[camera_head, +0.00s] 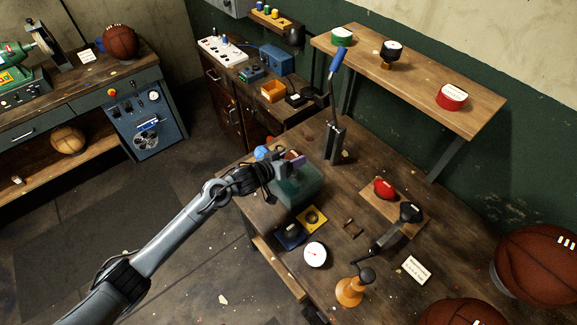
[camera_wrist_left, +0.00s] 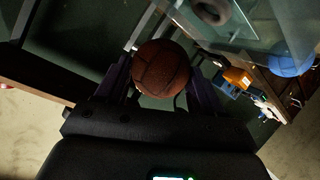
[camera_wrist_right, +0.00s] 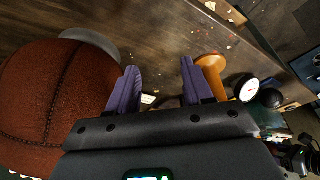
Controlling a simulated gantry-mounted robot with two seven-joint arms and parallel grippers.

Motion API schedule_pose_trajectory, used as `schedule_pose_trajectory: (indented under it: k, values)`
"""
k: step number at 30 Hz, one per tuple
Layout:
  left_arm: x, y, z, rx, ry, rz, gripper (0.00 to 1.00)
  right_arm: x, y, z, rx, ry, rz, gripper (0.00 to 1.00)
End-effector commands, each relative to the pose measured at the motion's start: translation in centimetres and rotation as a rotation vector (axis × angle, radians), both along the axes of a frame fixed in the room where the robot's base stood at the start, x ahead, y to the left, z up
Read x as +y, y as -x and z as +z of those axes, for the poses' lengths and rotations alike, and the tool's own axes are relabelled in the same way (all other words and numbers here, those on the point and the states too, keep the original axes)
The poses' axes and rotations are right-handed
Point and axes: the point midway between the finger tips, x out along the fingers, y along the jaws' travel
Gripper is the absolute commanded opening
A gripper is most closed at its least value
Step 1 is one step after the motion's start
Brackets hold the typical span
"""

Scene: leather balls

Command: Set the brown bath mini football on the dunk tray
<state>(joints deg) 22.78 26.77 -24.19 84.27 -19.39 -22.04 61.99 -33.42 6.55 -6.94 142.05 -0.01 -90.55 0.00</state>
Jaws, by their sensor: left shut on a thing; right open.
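My left gripper (camera_head: 291,160) is at the clear greenish tank (camera_head: 296,188) on the middle bench. In the left wrist view its purple fingers are shut on a brown mini football (camera_wrist_left: 161,68), one on each side. The tank's glass shows close to the ball there. I cannot pick out the dunk tray for certain. My right gripper (camera_wrist_right: 155,88) is open and empty in the right wrist view, between a large brown ball and an orange stand.
A blue ball (camera_head: 261,152) lies beside the tank. A lever press (camera_head: 335,140) stands behind it. A round white gauge (camera_head: 315,254), an orange stand (camera_head: 350,291) and large brown balls (camera_head: 540,265) occupy the bench's front and right. A shelf (camera_head: 420,70) rises at the back.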

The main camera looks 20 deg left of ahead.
Motion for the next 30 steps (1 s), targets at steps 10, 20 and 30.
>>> schedule_pose_trajectory:
  k: [10, 20, 30]
  values:
    - [0.8, -0.5, -1.5, 0.001, 0.0, 0.001, 0.34, 0.0, -0.1, 0.0, -0.003, 0.0, 0.0, 0.51]
    - [0.7, -0.5, -4.5, -0.002, 0.001, 0.0, 0.34, -0.3, -0.1, 0.0, -0.004, 0.009, 0.005, 0.51]
    - [0.7, -0.5, -4.7, 0.0, 0.0, 0.0, 0.75, -0.3, -0.2, -0.1, -0.005, 0.01, 0.005, 0.51]
